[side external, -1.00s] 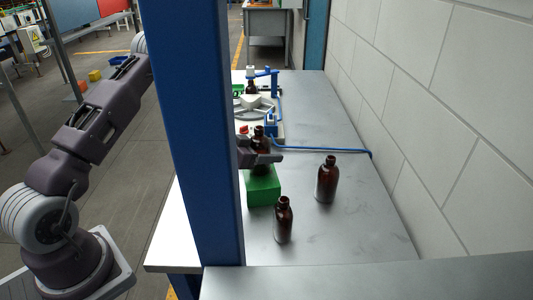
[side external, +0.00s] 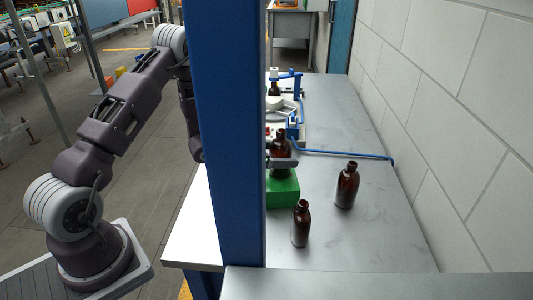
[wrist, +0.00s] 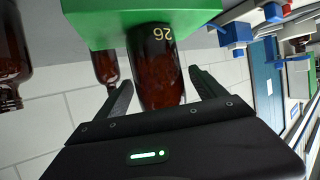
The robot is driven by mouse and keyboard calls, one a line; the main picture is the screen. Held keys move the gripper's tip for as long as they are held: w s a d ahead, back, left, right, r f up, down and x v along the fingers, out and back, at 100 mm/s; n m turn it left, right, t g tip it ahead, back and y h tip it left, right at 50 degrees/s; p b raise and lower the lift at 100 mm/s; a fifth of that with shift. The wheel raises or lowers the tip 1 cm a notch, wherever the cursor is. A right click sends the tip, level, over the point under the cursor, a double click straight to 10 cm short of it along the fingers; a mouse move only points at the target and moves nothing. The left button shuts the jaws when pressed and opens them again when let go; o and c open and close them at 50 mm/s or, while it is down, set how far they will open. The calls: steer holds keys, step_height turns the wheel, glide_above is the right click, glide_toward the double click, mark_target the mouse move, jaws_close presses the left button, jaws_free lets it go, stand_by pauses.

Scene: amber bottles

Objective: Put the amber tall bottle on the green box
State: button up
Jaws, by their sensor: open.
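An amber bottle (side external: 281,150) stands upright on the green box (side external: 284,192). In the wrist view the bottle (wrist: 157,75) has pale digits "26" near its base, and its base meets the green box (wrist: 140,16). My gripper (wrist: 161,77) is open, with one finger on each side of this bottle and visible gaps between. In the side view a finger of my gripper (side external: 284,162) crosses in front of the bottle's lower part; the rest is hidden by the blue post. The box's left side is also behind the post.
Two more amber bottles stand on the metal table: one in front (side external: 301,228), one to the right (side external: 347,186). A white-and-blue apparatus (side external: 285,110) is behind the box, with a blue tube (side external: 345,154) running right. The blue post (side external: 225,150) blocks much of the view.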

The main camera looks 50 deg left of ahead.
mark_target(271, 153)
steer(key=v, duration=0.9)
steer(key=shift+w+r, duration=0.1)
steer(key=s+d+r+g+y, duration=0.2)
steer(key=s+r+g+y, duration=0.25)
steer(key=r, duration=0.95)
steer(key=s+d+r+n+g+h, duration=0.1)
steer(key=s+d, duration=0.4)
steer(key=s, duration=0.6)
steer(key=s+d+r+n+g+h, duration=0.1)
steer(key=s+d, duration=0.4)
steer(key=s, duration=0.7)
steer(key=shift+d+r+g, duration=0.35)
steer(key=shift+r+g, duration=0.3)
steer(key=shift+r, duration=0.35)
